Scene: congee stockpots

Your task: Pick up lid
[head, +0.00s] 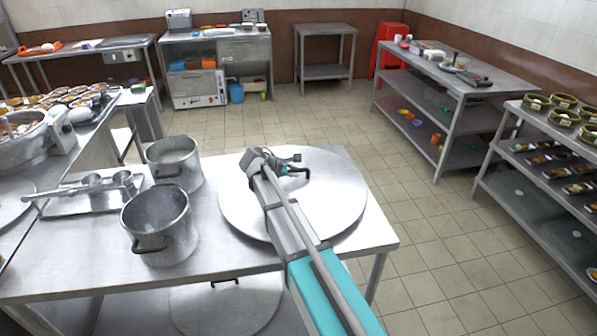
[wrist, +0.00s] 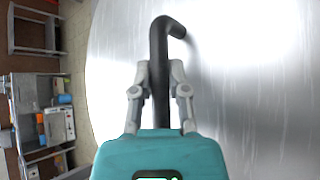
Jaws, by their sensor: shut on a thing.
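The lid (head: 335,205) is a large round metal disc on the right part of the steel table. It fills most of the wrist view (wrist: 245,100), where its black bent handle (wrist: 159,60) rises between my fingers. My gripper (wrist: 160,72) is shut on the handle, with one finger on each side. In the head view my gripper (head: 284,168) is over the lid's middle, and my arm hides part of the lid. I cannot tell whether the lid touches the table.
Two open metal pots, a nearer one (head: 160,225) and a farther one (head: 174,163), stand left of the lid. A tray (head: 75,205) with metal containers lies farther left. Another lid (head: 225,300) lies on the lower shelf. Tiled floor (head: 420,220) is clear to the right.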

